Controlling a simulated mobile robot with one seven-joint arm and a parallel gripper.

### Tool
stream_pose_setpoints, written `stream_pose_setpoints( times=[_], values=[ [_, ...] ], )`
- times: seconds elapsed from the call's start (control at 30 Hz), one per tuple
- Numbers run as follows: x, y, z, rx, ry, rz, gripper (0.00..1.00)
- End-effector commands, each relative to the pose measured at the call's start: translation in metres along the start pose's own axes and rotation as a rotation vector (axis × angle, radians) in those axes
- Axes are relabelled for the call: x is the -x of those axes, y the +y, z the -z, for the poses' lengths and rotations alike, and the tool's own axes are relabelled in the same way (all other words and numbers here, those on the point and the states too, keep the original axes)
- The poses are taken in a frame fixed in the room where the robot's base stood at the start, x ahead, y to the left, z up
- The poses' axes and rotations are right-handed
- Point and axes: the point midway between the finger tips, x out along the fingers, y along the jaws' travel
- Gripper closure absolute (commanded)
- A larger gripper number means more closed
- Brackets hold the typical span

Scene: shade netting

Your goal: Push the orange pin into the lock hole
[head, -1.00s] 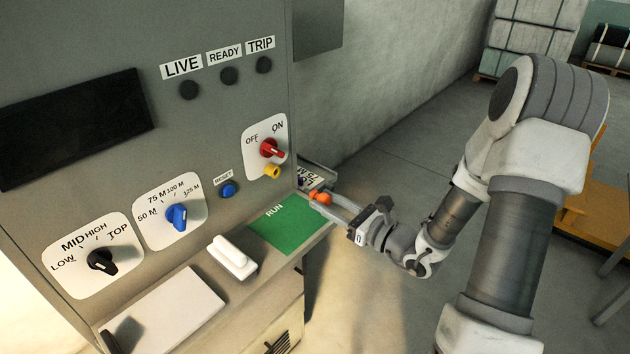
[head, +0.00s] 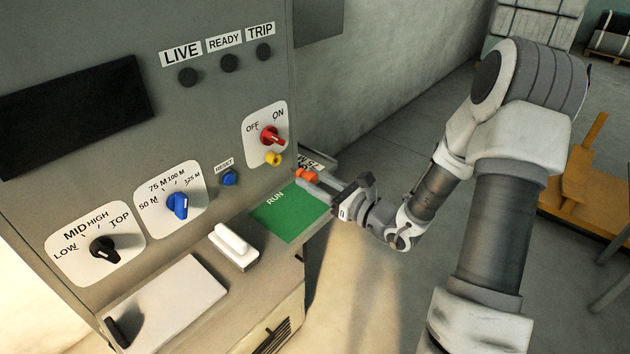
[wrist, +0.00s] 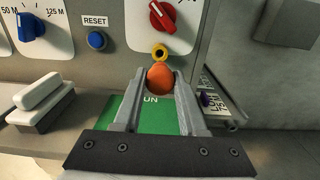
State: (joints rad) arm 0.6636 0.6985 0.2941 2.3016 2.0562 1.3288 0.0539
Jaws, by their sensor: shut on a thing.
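The orange pin (head: 307,175) is held between the fingertips of my gripper (head: 312,181), which is shut on it. In the wrist view the pin (wrist: 160,77) shows as a rounded orange end between the two fingers. The lock hole is a yellow ring (head: 274,159) under the red OFF/ON switch (head: 271,136) on the grey panel. In the wrist view the yellow ring (wrist: 159,52) sits just above the pin in the picture. The pin is apart from the ring in the head view, lower and to its right.
A green RUN mat (head: 291,212) lies on the ledge below my gripper. A white-handled block (head: 234,246) stands left of it. The blue RESET button (head: 230,178) and blue knob (head: 178,205) are on the panel. A tray with labels (head: 318,163) is beyond the ledge's right end.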

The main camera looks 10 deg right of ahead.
Motion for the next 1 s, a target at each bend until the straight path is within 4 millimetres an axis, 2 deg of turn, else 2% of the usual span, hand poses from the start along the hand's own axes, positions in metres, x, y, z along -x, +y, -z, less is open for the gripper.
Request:
stream_pose_setpoints(
  times=[0.53, 1.0],
  values=[
    [-0.037, 0.001, 0.001, 0.0, -0.001, -0.002, 1.0],
    [-0.041, 0.001, 0.0, 0.0, -0.001, -0.001, 1.0]
  ],
)
